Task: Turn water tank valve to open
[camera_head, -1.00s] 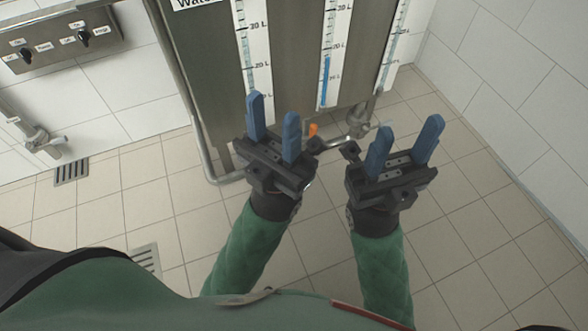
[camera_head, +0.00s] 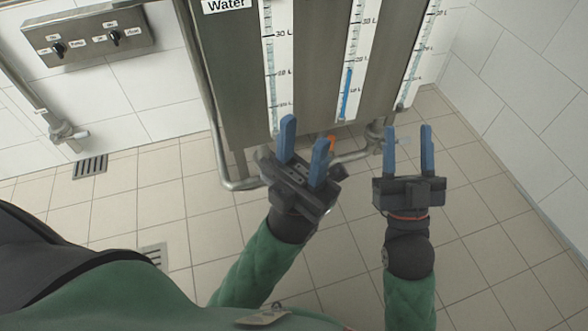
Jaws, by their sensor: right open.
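The steel water tank (camera_head: 234,85) stands ahead, with a "Water" label (camera_head: 226,4) at the top and level gauges on its front. An orange valve handle (camera_head: 331,144) shows under the tank, partly hidden behind my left gripper. A metal fitting (camera_head: 376,131) sits on the pipe to its right. My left gripper (camera_head: 303,146) is open and empty, with its fingers just left of and in front of the orange handle; contact cannot be told. My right gripper (camera_head: 408,145) is open and empty, right of the pipe fitting, its fingers pointing towards the tank.
A steel control panel (camera_head: 88,36) with two knobs is on the left wall. A wall pipe with a tap (camera_head: 62,130) is below it. Floor drains (camera_head: 90,167) lie at the left. A bent pipe (camera_head: 226,172) runs under the tank. Tiled floor at the right is clear.

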